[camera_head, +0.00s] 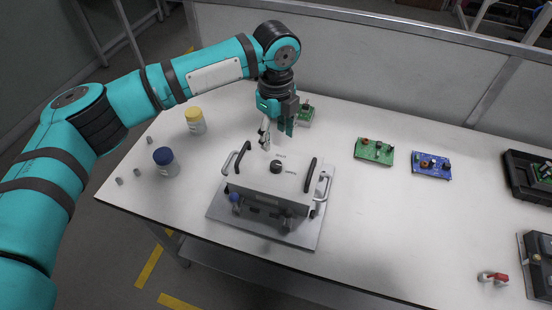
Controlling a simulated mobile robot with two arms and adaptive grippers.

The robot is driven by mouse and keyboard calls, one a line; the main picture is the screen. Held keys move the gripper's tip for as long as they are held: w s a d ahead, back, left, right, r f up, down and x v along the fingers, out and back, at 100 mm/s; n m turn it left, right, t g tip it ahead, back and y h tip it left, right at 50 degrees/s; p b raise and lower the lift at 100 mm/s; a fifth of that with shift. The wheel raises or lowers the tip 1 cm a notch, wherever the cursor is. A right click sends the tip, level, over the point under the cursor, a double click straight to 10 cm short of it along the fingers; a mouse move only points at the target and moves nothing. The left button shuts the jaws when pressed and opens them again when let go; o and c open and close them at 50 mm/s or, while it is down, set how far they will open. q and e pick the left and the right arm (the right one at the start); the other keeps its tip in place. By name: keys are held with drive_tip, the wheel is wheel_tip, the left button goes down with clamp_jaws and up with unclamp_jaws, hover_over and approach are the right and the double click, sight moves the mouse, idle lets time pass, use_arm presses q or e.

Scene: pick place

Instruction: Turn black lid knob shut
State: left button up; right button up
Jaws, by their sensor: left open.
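A grey-white metal box (262,186) stands on a flat metal plate (258,233) at the front middle of the table. Its lid has a round black knob (277,167) near the middle, with black handles on both sides and metal side handles. My left gripper (276,141) hangs just above the back edge of the lid, behind the knob. It is open, with its fingers pointing down, and holds nothing that I can see. Whether a finger touches the lid cannot be told. My right gripper is not in view.
A yellow-capped jar (195,122) and a blue-capped jar (166,163) stand at left. Green circuit boards (374,152) and a blue board (431,165) lie behind and to the right. A red-handled part (494,278) lies at front right.

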sight(276, 164)
use_arm(q)
wheel_tip(276, 164, down, 10)
drive_tip(key=shift+r+p, duration=0.15)
drive_tip(key=shift+p, duration=0.45)
drive_tip(key=shift+f, duration=0.55)
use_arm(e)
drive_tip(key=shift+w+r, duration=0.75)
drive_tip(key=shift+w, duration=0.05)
use_arm(q)
drive_tip(key=shift+c, duration=0.8)
clamp_jaws()
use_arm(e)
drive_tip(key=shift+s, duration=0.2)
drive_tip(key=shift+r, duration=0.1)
